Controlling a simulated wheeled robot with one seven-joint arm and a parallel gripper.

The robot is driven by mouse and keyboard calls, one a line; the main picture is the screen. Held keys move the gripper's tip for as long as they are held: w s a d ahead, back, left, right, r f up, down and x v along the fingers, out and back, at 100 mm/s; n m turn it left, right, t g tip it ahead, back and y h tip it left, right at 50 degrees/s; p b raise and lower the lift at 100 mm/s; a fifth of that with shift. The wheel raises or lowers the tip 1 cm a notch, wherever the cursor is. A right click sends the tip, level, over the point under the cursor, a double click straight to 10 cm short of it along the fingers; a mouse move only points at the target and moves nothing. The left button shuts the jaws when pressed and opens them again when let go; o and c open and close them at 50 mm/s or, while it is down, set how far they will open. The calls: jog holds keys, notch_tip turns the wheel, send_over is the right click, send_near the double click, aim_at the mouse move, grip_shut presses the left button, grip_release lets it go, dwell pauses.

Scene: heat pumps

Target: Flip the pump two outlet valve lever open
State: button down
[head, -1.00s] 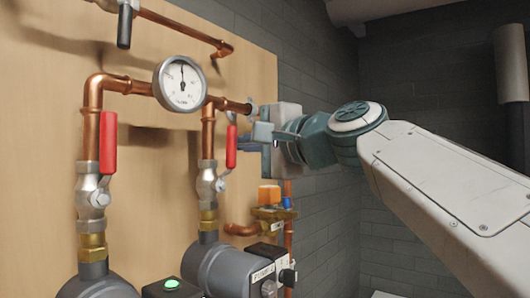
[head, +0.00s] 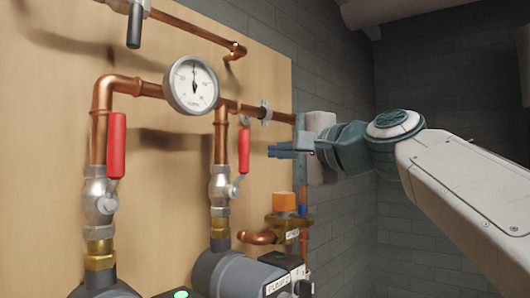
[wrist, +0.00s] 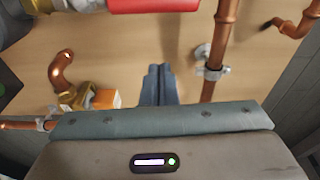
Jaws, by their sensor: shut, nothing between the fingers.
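Two valves with red levers sit on vertical copper pipes. The left red lever (head: 116,145) stands upright along its pipe. The right red lever (head: 244,151), on the valve (head: 220,187) above the pump with a label (head: 277,285) that seems to read PUMP 2, is also upright, beside its pipe. In the wrist view a red lever (wrist: 154,4) crosses the top edge, partly cut off. My gripper (head: 272,151) is shut and empty, to the right of the right lever and apart from it. Its blue fingers (wrist: 158,84) are together in the wrist view.
A round gauge (head: 192,85) sits on the horizontal pipe between the valves. A brass fitting with an orange cap (head: 284,201) is below my gripper. A clamp (head: 265,113) holds the pipe near it. A dark-handled valve (head: 135,26) hangs at the top left.

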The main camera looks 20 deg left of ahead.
jog(key=s+b+v, duration=0.1)
jog(key=v, duration=0.7)
jog(key=shift+s+r, duration=0.2)
jog(key=shift+d, duration=0.1)
jog(key=w+d+f+g+h+p, duration=0.1)
jog(key=d+f+h, duration=0.35)
jog(key=f, duration=0.85)
jog(key=w+d+f+h+p, duration=0.1)
jog(key=d+f+h, duration=0.35)
jog(key=f, duration=0.75)
jog(key=s+d+f+n+g+h, duration=0.1)
jog(key=s+d+f, duration=0.3)
jog(key=f, duration=0.4)
jog(key=s+d+f+n+g+h+p, duration=0.1)
jog(key=s+d+f+n+g+h, duration=0.1)
jog(key=s+d+f, duration=0.3)
jog(key=s+d+f+n+g+h+p, duration=0.1)
jog(key=s+d+f+n+g+h, duration=0.1)
jog(key=f, duration=1)
jog(key=s+d+h, duration=0.1)
jog(key=s+d, duration=0.1)
jog(key=d, duration=0.1)
jog(key=shift+s+h, duration=0.3)
jog(key=shift+s, duration=0.1)
